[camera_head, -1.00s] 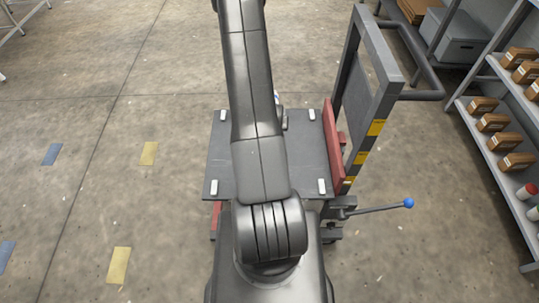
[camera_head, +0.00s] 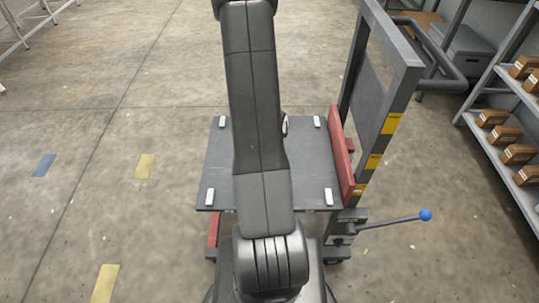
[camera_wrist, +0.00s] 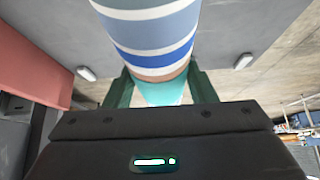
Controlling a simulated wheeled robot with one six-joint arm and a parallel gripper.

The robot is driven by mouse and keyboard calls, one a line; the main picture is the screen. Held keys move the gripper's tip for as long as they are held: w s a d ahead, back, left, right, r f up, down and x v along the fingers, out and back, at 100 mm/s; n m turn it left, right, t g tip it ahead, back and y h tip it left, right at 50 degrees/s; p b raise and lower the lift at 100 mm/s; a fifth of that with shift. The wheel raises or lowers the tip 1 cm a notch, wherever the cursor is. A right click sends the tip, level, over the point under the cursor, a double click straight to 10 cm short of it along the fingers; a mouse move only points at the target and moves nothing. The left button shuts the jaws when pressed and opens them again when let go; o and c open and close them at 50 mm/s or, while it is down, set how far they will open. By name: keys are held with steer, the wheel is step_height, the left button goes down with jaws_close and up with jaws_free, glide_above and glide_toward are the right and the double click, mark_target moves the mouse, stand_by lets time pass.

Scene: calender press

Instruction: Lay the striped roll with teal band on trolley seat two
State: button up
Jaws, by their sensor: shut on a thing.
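The striped roll (camera_wrist: 150,28) shows in the wrist view with blue, white and grey bands, and a teal band (camera_wrist: 162,93) at its near end. My gripper (camera_wrist: 162,90) is shut on the roll at the teal band, with one green finger on each side. The trolley (camera_head: 300,165) has a dark grey top with small white blocks near its corners. The grey top is behind the roll in the wrist view. In the head view my arm hides the gripper and the roll. I cannot tell which place is seat two, or whether the roll touches the trolley.
A red bar (camera_head: 341,155) and a tall grey frame (camera_head: 392,95) with yellow labels stand along the trolley's right side. A lever with a blue knob (camera_head: 425,215) juts right. A shelf (camera_head: 490,130) with boxes is at far right. Open floor lies left.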

steer(key=shift+f+b, duration=3.35)
steer(key=shift+f, duration=0.85)
steer(key=shift+f, duration=0.15)
steer(key=o, duration=1.3)
steer(key=shift+c, duration=0.2)
steer(key=shift+s+r, duration=0.1)
steer(key=shift+r, duration=0.35)
steer(key=p+v, duration=0.5)
steer(key=v, duration=0.5)
steer(key=shift+s+r+p, duration=0.3)
steer(key=shift+s+r, duration=0.15)
steer(key=shift+r, duration=0.1)
steer(key=shift+f, duration=0.1)
